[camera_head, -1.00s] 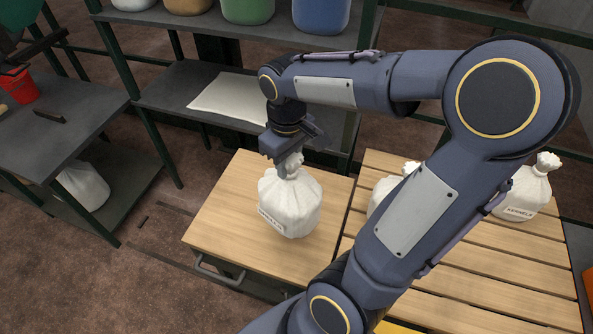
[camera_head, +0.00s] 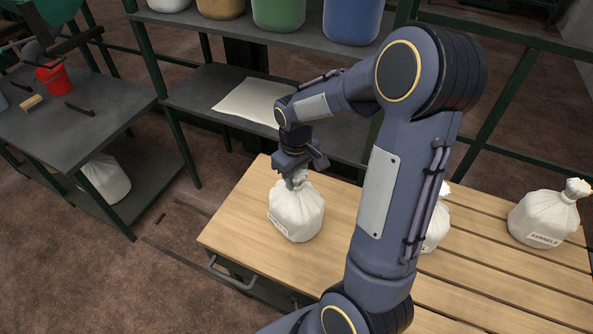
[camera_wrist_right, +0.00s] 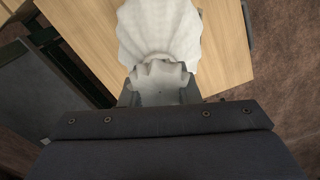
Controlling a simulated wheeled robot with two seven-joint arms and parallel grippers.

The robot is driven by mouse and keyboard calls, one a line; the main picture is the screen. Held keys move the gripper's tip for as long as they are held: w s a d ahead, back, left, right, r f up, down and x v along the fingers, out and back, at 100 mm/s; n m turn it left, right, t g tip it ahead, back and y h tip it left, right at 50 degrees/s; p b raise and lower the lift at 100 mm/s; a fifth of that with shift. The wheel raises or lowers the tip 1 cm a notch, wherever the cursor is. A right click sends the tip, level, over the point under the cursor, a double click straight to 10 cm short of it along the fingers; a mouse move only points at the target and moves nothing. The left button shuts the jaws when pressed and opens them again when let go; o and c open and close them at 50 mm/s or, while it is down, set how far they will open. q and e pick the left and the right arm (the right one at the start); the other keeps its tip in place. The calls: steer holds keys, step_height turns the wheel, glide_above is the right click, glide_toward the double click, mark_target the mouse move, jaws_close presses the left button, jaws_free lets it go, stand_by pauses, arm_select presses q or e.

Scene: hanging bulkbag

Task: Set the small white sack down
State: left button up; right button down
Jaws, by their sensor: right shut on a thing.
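A small white sack (camera_head: 296,212) with a printed label is on or just above the plain wooden top (camera_head: 237,222) of the cart or bench; I cannot tell if its base touches. My right gripper (camera_head: 297,178) is above the sack, shut on its gathered neck, and the sack hangs upright below it. In the right wrist view the sack (camera_wrist_right: 160,30) bulges out beyond the fingers, with the wooden surface behind it. The left gripper is not in view.
Another white sack (camera_head: 545,218) stands on the slatted pallet (camera_head: 480,290) at right; a further one (camera_head: 437,230) is partly hidden by my arm. A dark shelf (camera_head: 195,92) with a pale flat sheet stands behind. A dark table (camera_head: 100,108) with a red bucket (camera_head: 53,78) is at left.

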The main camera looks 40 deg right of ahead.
steer(key=shift+f, duration=0.1)
steer(key=c, duration=1.1)
jaws_free()
